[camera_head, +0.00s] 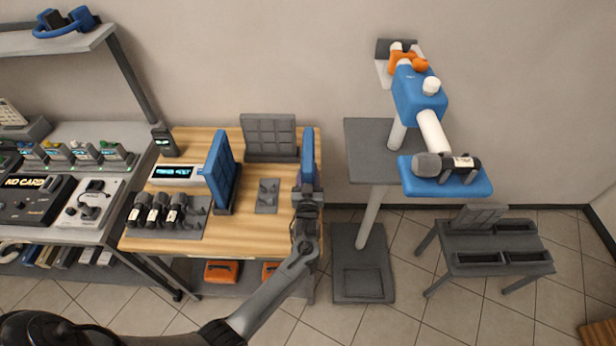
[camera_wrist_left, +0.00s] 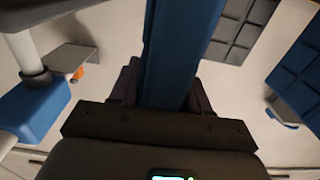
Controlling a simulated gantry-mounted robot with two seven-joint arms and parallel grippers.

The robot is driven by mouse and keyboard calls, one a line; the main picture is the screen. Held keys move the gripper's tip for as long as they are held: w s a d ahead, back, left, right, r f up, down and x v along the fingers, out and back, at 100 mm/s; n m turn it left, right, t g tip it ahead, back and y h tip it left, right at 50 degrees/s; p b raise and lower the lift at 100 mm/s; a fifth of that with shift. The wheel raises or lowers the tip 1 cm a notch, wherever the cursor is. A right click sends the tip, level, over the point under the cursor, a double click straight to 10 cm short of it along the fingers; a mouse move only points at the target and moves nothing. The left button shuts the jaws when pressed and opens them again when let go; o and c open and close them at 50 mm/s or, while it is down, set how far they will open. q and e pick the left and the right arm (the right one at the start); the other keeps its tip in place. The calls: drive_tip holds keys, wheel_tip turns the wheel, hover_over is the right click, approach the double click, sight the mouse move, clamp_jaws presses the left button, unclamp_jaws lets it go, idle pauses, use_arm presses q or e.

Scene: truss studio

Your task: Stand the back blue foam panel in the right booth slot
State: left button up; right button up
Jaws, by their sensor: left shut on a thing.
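My left gripper (camera_head: 308,190) is shut on a blue foam panel (camera_head: 308,155) and holds it upright, edge-on, at the right end of the wooden table (camera_head: 262,235). The held panel (camera_wrist_left: 182,50) also rises from the jaws in the left wrist view. The right booth slot is hidden behind the gripper and panel; I cannot tell whether the panel's lower edge is seated. Another blue panel (camera_head: 220,170) stands at the booth's left side, and a grey panel (camera_head: 268,137) stands at the back. My right gripper is not in view.
A small grey holder (camera_head: 267,195) sits between the side panels. A low slotted rack (camera_head: 495,250) with a grey panel (camera_head: 479,217) and a blue machine (camera_head: 418,95) are to the right.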

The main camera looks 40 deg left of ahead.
use_arm(q)
drive_tip(key=shift+f+b, duration=0.45)
drive_tip(key=shift+f, duration=0.15)
idle(0.6)
drive_tip(key=o, duration=0.8)
drive_tip(key=shift+p+v, duration=3)
drive_tip(key=shift+v, duration=2.5)
